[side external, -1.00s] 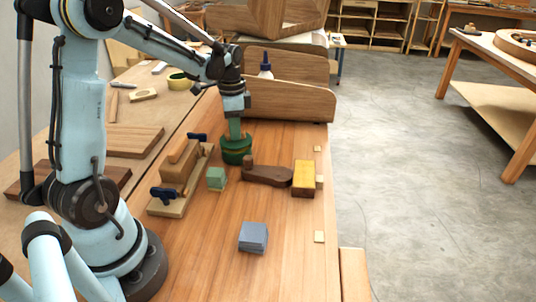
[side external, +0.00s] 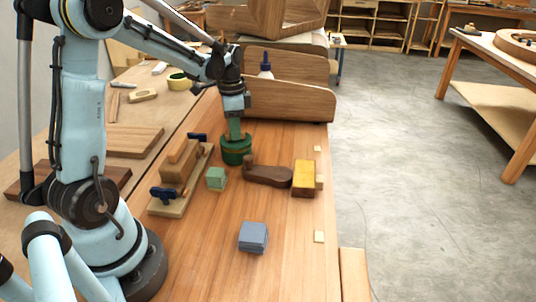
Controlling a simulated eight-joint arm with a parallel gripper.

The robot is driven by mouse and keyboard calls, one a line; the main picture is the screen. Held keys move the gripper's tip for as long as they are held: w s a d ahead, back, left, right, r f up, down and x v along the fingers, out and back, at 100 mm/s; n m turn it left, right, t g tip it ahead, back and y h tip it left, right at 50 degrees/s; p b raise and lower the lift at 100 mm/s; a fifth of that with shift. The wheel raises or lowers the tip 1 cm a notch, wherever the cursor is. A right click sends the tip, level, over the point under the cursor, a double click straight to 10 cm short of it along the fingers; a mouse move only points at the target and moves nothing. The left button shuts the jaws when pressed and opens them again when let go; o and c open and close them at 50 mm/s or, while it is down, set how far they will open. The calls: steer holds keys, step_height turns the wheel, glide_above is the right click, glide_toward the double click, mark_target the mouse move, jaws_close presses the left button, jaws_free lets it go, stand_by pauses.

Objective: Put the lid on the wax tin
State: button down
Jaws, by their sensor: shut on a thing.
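The green round wax tin (side external: 236,158) stands on the wooden bench below the end of my arm. My gripper (side external: 235,136) points straight down at the tin's top. It is shut on what appears to be the tin's lid, also green. The lid and the tin overlap in this small view. I cannot tell whether the lid is seated, touching or slightly above the rim.
A clamped wooden block assembly (side external: 180,178) and a small green block (side external: 216,178) are left of and in front of the tin. A dark curved wooden piece (side external: 268,175) and a yellow-topped block (side external: 304,178) lie right. A grey-blue stack (side external: 253,237) sits nearer. Wooden panels (side external: 290,99) stand behind.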

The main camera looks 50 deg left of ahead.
steer(key=shift+f, duration=0.75)
stand_by(1.0)
steer(key=c, duration=0.6)
jaws_free()
steer(key=shift+r, duration=4.05)
steer(key=shift+d, duration=0.1)
steer(key=s+d+n+t, duration=0.1)
steer(key=s+d+t, duration=0.1)
steer(key=d, duration=0.4)
steer(key=s+d+n+t, duration=0.2)
steer(key=s+d, duration=0.1)
steer(key=d, duration=0.3)
steer(key=s+d+n+t, duration=0.2)
steer(key=d+t, duration=0.1)
steer(key=d, duration=0.2)
steer(key=shift+s+d+r, duration=0.35)
steer(key=shift+d, duration=0.05)
